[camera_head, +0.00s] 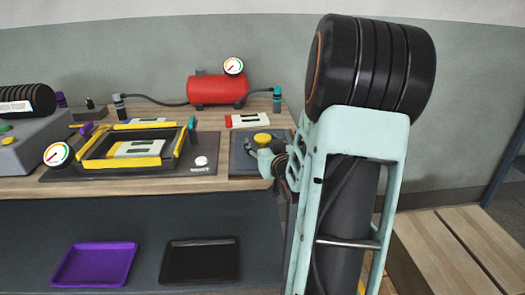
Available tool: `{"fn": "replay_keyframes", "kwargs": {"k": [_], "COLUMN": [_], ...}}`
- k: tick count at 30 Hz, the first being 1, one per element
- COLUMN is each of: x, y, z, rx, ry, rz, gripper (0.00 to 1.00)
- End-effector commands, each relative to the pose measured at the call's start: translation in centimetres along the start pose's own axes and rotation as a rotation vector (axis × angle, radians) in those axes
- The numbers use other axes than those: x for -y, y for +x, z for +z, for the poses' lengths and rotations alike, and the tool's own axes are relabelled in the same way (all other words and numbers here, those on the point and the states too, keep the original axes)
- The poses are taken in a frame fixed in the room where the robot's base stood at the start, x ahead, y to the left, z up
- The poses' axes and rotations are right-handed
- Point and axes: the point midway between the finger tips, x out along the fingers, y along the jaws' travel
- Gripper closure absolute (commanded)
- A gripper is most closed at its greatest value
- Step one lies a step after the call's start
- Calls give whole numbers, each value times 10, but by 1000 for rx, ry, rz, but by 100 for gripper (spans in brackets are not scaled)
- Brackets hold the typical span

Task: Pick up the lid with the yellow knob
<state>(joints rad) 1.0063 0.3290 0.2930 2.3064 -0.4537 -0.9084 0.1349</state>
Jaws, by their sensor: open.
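The yellow knob (262,138) of the lid shows at the right end of the workbench, over a dark square plate (240,165). My arm covers the right part of this spot, so the lid's outline and what lies under it are hard to make out. My gripper (261,155), pale green and dark, is at the near right side of the knob, very close to it in the picture. It is open. I cannot tell whether its fingers touch the knob or lid.
A black frame with yellow bars (122,163) sits left on the wooden bench (215,185). A red tank (217,90) with a gauge stands behind, and a red and white piece (247,120) lies behind the knob. Purple (95,264) and black (199,261) trays are below the bench.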

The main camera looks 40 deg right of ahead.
Motion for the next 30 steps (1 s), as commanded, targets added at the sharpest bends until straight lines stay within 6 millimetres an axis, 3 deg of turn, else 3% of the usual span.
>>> {"fn": "replay_keyframes", "kwargs": {"k": [4, 18, 30], "x": [0, 0, 1], "y": [0, -1, 1], "z": [0, 0, -8], "rx": [0, 0, -4], "ry": [0, -1, -2], "rz": [0, -1, -1], "gripper": [48, 100, 100]}}
